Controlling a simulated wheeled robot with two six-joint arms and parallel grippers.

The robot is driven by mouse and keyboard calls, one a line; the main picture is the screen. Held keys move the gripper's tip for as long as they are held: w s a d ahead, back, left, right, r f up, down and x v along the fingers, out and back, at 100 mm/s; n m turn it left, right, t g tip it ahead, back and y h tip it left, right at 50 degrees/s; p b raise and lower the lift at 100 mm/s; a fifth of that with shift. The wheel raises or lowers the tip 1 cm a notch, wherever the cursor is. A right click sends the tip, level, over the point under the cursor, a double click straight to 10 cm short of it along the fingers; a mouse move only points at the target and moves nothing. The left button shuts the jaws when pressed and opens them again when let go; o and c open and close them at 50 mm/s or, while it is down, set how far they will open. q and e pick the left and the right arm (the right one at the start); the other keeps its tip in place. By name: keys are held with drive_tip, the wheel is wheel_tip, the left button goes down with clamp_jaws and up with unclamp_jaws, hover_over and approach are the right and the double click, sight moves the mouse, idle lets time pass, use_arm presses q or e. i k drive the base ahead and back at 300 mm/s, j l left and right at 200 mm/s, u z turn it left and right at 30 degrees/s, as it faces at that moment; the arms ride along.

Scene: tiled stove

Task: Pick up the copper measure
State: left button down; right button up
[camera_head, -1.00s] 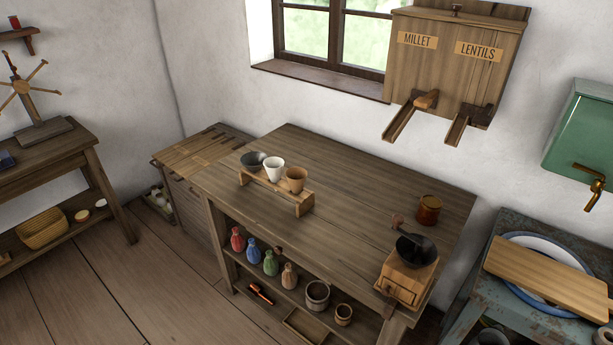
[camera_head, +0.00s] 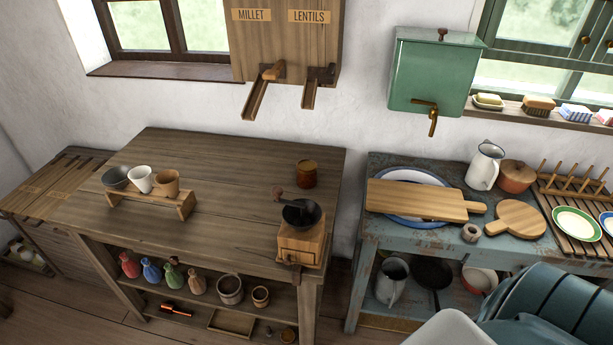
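No vessel in view is clearly the copper measure. A brown cup (camera_head: 166,183) sits at the right end of a small wooden stand (camera_head: 150,203) on the workbench, beside a white cup (camera_head: 141,180) and a dark grey cup (camera_head: 116,177). A reddish-brown jar (camera_head: 306,174) stands at the right rear of the bench. A small brown pot (camera_head: 261,296) stands on the shelf below, beside a larger grey-brown pot (camera_head: 230,290). Neither of my grippers is in view.
A wooden grinder (camera_head: 301,238) stands at the right front of the workbench (camera_head: 230,180), whose middle is clear. A blue washstand (camera_head: 370,240) on the right holds boards, a jug and plates. A teal ribbed shape (camera_head: 550,310) fills the bottom right corner.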

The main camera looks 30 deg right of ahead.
sight(306, 172)
drive_tip(key=k+l+u, duration=0.2)
drive_tip(key=l, duration=0.2)
drive_tip(key=k+l+u, duration=0.2)
drive_tip(key=l, duration=0.2)
drive_tip(key=k+l+u, duration=0.15)
drive_tip(key=l, duration=0.25)
drive_tip(key=k+l+u, duration=0.2)
drive_tip(key=l, duration=0.15)
